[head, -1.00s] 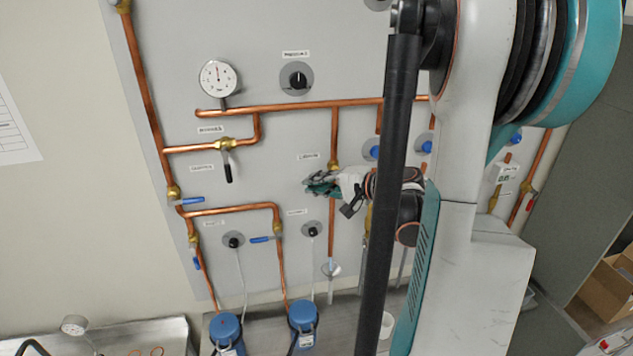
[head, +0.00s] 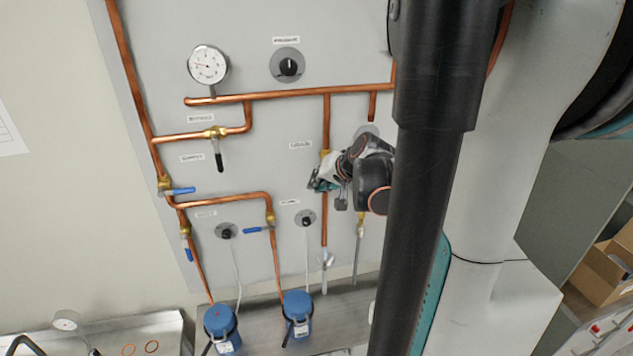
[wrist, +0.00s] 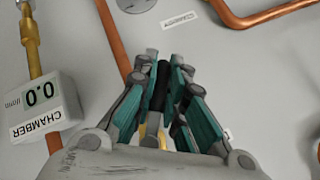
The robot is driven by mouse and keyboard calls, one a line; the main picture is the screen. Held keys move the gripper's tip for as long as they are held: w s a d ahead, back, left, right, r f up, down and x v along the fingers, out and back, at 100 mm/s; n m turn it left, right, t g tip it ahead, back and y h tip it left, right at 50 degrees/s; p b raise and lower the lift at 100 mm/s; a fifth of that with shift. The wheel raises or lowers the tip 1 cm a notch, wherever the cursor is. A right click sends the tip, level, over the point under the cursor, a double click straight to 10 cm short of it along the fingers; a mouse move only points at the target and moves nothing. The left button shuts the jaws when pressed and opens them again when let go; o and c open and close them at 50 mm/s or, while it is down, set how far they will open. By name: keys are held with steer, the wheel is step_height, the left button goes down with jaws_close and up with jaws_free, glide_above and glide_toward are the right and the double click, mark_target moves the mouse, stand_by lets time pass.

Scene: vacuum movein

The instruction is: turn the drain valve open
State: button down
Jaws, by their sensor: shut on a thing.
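The drain valve sits on the vertical copper pipe (head: 324,222) that runs down to a clear funnel (head: 325,259). A bit of its brass body (wrist: 152,125) shows between the fingers in the wrist view. Its dark lever handle (wrist: 159,86) lies between the green-padded fingers. My gripper (head: 320,182) is at this valve, shut on the handle; it also fills the middle of the wrist view (wrist: 160,80). In the head view my gripper and wrist hide most of the valve, so its exact angle is hard to tell.
A chamber gauge (wrist: 42,105) reading 0.0 stands close left of my gripper in the wrist view. A black-handled valve (head: 217,145), a round dial gauge (head: 208,66) and a black knob (head: 288,67) are on the panel. Two blue bottles (head: 221,325) (head: 297,312) stand below.

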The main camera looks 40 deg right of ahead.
steer(key=shift+s+d+f, duration=0.1)
stand_by(0.3)
steer(key=c, duration=1.6)
jaws_free()
steer(key=shift+c, duration=0.2)
